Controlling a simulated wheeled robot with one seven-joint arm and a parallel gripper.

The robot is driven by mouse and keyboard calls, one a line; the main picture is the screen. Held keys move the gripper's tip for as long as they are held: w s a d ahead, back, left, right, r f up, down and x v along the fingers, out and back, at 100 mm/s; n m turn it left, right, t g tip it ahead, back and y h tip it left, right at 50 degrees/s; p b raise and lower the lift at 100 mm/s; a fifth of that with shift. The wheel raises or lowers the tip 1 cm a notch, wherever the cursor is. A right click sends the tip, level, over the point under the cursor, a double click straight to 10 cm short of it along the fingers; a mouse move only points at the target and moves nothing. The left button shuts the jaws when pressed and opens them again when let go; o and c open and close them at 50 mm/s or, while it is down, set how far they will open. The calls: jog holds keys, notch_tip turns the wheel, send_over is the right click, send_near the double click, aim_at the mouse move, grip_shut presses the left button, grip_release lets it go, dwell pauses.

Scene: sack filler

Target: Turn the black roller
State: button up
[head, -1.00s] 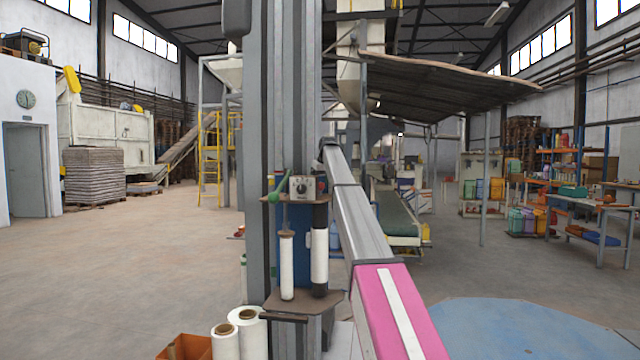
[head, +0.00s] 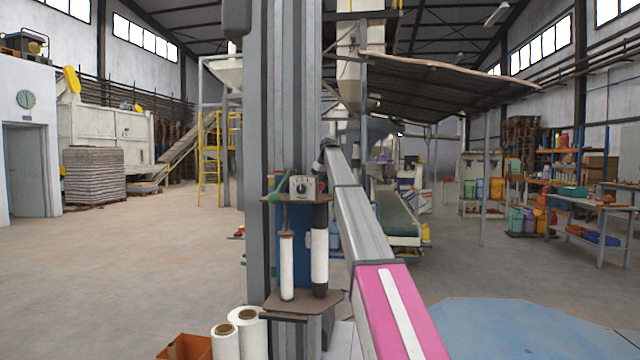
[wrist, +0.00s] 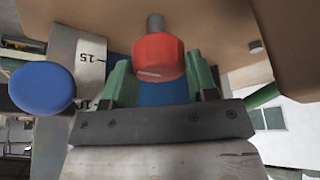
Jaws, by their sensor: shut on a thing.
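A dark upright roller (head: 320,217) stands under a small brown shelf in the head view, with a white middle stretch. A slimmer white roll (head: 287,265) stands to its left. In the wrist view, my gripper (wrist: 160,75) has its green fingers on both sides of a red faceted knob (wrist: 158,57) on a short metal stem. The fingers look closed on this knob. A blue round knob (wrist: 42,88) is to the left, in front of a plate marked 15. The black roller is not clearly seen in the wrist view, and my gripper is not clear in the head view.
A control box with a dial (head: 302,188) sits on the shelf above the rollers. A lower brown plate (head: 296,304) is beneath them. White film rolls (head: 247,330) and an orange box (head: 184,347) stand on the floor. Open floor lies to the left.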

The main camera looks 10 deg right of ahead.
jog(key=n+g+y, duration=0.1)
jog(key=n, duration=0.3)
jog(key=shift+w, duration=0.1)
jog(key=shift+n+g+y, duration=0.4)
jog(key=shift+n+g, duration=0.3)
jog(key=shift+n, duration=1.2)
jog(key=o, duration=0.9)
jog(key=shift+d+r, duration=0.1)
jog(key=shift+r, duration=0.05)
jog(key=v, duration=1)
jog(key=shift+d+r, duration=0.2)
